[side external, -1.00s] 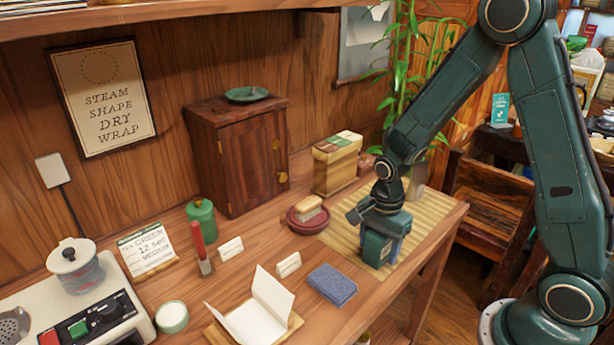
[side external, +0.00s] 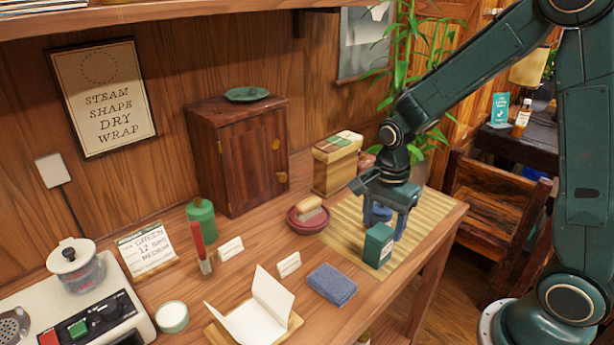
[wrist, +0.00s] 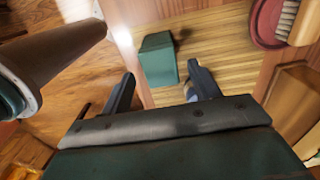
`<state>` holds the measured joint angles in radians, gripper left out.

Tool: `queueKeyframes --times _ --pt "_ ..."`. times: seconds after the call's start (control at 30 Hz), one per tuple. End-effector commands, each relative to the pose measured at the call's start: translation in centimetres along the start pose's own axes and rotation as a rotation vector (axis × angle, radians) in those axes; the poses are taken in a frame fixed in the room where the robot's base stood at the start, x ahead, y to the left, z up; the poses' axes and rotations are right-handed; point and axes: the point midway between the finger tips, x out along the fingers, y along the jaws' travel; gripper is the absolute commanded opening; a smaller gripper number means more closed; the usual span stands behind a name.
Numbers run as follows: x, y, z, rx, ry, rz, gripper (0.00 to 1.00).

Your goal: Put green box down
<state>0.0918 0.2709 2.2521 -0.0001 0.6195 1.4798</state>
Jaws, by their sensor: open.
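The green box (side external: 378,245) stands upright on the bamboo mat (side external: 425,212), near the mat's front edge. My gripper (side external: 386,220) is open and sits just behind and above the box, with its blue fingers apart. In the wrist view the green box (wrist: 158,60) lies beyond the two fingertips (wrist: 160,80), on the mat's slats, and no finger appears to touch it. A gap shows between the box and the fingers there.
A red dish with a brush (side external: 308,214) is left of the mat. A blue folded cloth (side external: 332,284) lies in front. A wooden box with a patterned top (side external: 336,162) stands behind. The table's right edge is close to the mat.

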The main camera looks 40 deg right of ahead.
Motion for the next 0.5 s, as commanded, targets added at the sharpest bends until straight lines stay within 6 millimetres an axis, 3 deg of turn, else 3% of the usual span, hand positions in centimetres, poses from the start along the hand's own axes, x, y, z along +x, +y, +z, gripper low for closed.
queueKeyframes --times 0.2,0.5 --pt "-3.2 -0.1 0.0 0.0 0.001 -0.006 0.61" --pt "-5.3 0.0 0.0 0.0 0.0 -0.001 0.61"
